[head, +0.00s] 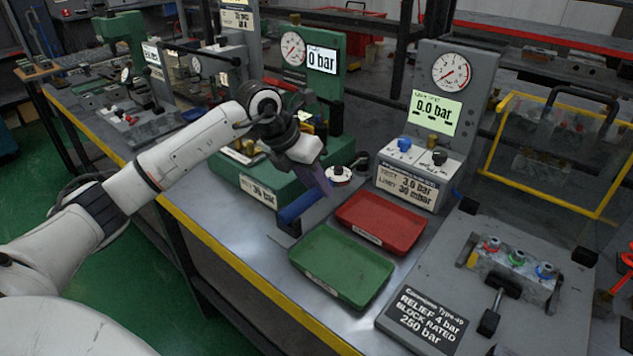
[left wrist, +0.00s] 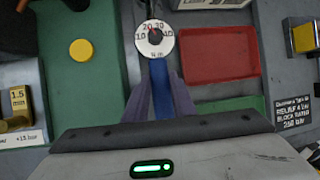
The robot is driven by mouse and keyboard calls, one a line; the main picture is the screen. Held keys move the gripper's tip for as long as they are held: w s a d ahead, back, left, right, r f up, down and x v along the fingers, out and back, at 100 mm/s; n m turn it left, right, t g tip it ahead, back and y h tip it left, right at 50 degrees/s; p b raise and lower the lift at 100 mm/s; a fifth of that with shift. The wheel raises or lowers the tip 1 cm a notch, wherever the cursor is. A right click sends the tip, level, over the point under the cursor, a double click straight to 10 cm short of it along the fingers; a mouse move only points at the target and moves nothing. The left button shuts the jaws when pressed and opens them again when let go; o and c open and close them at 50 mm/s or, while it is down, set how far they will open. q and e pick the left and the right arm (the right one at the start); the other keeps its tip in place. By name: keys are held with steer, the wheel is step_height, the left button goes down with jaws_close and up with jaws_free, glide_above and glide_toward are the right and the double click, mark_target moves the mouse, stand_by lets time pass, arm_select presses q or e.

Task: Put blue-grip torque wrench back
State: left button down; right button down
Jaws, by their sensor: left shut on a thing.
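The blue-grip torque wrench (head: 299,208) has a blue handle and a round white dial. It is between the green and red trays and the green test stand. My left gripper (head: 318,180) points down and is shut on its blue grip. In the left wrist view the grip (left wrist: 160,85) lies between the two fingers (left wrist: 160,104), with the dial (left wrist: 154,40) beyond them. A small grey plate or holder (head: 287,229) shows at the handle end. I cannot tell whether the wrench touches it or hangs just above the bench. My right gripper is out of view.
A red tray (head: 381,222) and a green tray (head: 342,266), both empty, lie right of the wrench. The green stand (head: 243,172) is to the left and the grey gauge panel (head: 450,111) behind. A valve block (head: 513,267) sits on a grey plate at the right.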

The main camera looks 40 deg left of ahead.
arm_select(q)
steer(key=shift+f, duration=0.1)
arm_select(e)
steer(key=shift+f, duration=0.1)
arm_select(q)
steer(key=c, duration=1.4)
jaws_free()
steer(key=shift+f, duration=0.15)
steer(key=shift+v, duration=1.2)
steer(key=v, duration=0.8)
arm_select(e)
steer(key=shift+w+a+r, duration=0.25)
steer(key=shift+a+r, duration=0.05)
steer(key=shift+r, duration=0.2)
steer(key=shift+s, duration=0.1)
